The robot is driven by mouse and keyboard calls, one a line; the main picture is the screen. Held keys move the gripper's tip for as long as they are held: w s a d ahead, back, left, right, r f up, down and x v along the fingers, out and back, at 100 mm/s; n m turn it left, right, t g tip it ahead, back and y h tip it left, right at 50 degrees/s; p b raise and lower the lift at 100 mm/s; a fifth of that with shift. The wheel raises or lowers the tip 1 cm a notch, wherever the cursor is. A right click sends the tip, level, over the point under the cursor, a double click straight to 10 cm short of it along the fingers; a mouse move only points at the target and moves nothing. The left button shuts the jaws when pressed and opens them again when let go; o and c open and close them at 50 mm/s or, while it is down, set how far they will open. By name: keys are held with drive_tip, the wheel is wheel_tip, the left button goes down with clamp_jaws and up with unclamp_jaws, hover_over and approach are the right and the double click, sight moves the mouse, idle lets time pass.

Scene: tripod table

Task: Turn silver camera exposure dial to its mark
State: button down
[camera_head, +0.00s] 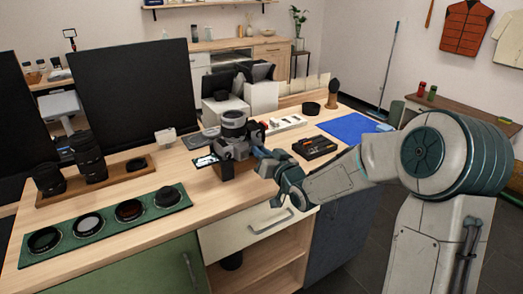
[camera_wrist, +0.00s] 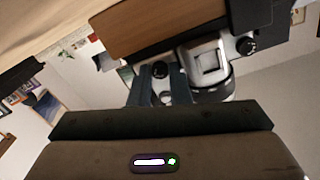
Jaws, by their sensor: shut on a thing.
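The silver and black camera (camera_head: 236,140) stands on a small wooden block near the table's front edge. In the wrist view its silver body and lens (camera_wrist: 210,68) show upside down at upper right. My gripper (camera_head: 260,154) is at the camera's right side in the head view. In the wrist view my gripper's fingers (camera_wrist: 162,72) are close together around a small dark round part, which looks like the exposure dial (camera_wrist: 160,69). The fingers cover much of it, and I cannot make out its mark. Another black knob (camera_wrist: 246,46) shows to the right of the fingers.
A green tray (camera_head: 105,225) with several round filters lies at front left. Tall black lenses (camera_head: 87,155) stand behind it on a wooden board.

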drive_tip(key=shift+f+m+p, duration=0.1)
drive_tip(key=shift+m+p, duration=0.4)
drive_tip(key=shift+m, duration=1)
drive_tip(key=c, duration=1.6)
unclamp_jaws()
drive_tip(key=shift+s, duration=0.1)
drive_tip(key=p+v, duration=0.1)
drive_tip(key=v, duration=1.2)
drive_tip(key=shift+s+d, duration=0.25)
